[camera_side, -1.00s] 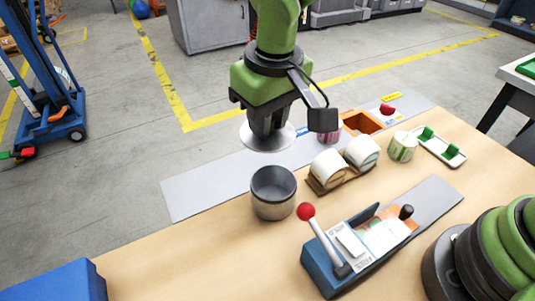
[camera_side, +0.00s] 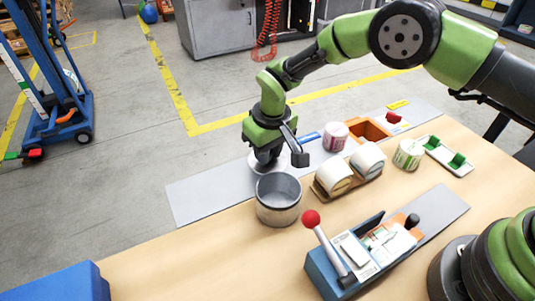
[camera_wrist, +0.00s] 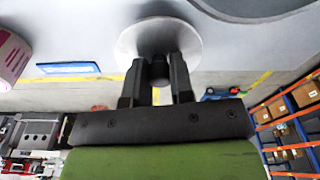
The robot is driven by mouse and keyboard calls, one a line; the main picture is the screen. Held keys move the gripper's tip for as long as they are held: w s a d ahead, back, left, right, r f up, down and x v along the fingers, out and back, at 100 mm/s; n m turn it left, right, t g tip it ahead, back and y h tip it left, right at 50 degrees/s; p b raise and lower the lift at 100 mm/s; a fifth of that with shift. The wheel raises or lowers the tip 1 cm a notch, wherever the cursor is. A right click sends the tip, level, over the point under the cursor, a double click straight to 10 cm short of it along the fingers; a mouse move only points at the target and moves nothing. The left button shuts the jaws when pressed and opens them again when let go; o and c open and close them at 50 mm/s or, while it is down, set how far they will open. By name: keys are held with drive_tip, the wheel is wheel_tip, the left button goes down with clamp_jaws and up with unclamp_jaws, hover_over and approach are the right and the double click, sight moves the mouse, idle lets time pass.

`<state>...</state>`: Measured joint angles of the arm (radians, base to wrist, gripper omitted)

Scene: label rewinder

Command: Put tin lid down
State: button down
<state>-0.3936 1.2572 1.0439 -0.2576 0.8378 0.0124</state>
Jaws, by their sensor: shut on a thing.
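The tin lid (camera_side: 257,166) is a pale grey disc under my gripper (camera_side: 264,160) in the side view. In the wrist view the lid (camera_wrist: 160,35) is above my two dark fingers, which are shut on its dark knob (camera_wrist: 160,68). The lid is low over the grey mat strip (camera_side: 205,194), behind the tin. I cannot tell whether it touches the mat. The grey metal tin (camera_side: 278,208) stands open and upright on the table's near side of the lid.
Two white rolls (camera_side: 334,177) sit on a wooden holder right of the tin. A white and pink roll (camera_side: 336,138) stands behind them. A blue rewinder with a red-knobbed lever (camera_side: 330,246) is in front. The mat's left end is clear.

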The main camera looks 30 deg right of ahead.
drive_tip(key=shift+f, duration=0.7)
